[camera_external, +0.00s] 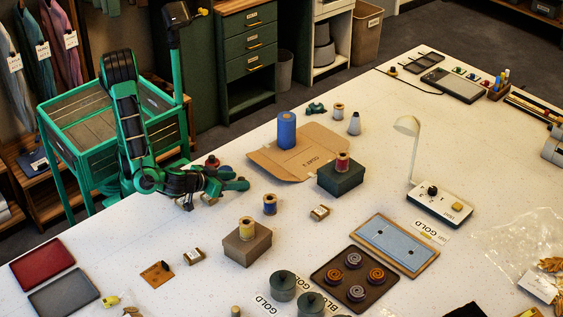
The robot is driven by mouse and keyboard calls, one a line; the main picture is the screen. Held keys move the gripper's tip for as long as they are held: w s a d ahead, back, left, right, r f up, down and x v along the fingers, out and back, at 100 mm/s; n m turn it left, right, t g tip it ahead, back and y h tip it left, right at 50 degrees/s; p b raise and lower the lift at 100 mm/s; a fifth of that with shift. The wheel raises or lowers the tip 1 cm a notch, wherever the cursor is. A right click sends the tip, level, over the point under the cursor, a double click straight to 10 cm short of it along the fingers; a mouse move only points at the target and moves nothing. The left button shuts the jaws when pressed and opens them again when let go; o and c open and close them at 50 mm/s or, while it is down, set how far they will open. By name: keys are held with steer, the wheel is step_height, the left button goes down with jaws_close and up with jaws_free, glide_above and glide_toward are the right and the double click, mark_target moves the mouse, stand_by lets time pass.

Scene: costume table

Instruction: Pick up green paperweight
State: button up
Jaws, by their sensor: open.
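I cannot tell for certain which of these is the green paperweight. My gripper (238,185) is open, low over the left part of the table and apart from all three. A small red object (212,161) shows beside it, partly hidden.
A blue spool (287,131) stands on a cardboard sheet (268,165). A dark green box (340,184) and a brown box (247,246) each carry a spool. A dark tray (331,265) holds several coils. A lamp (407,127) stands at right.

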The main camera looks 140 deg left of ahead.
steer(key=shift+x, duration=0.8)
steer(key=shift+c, duration=0.4)
jaws_close()
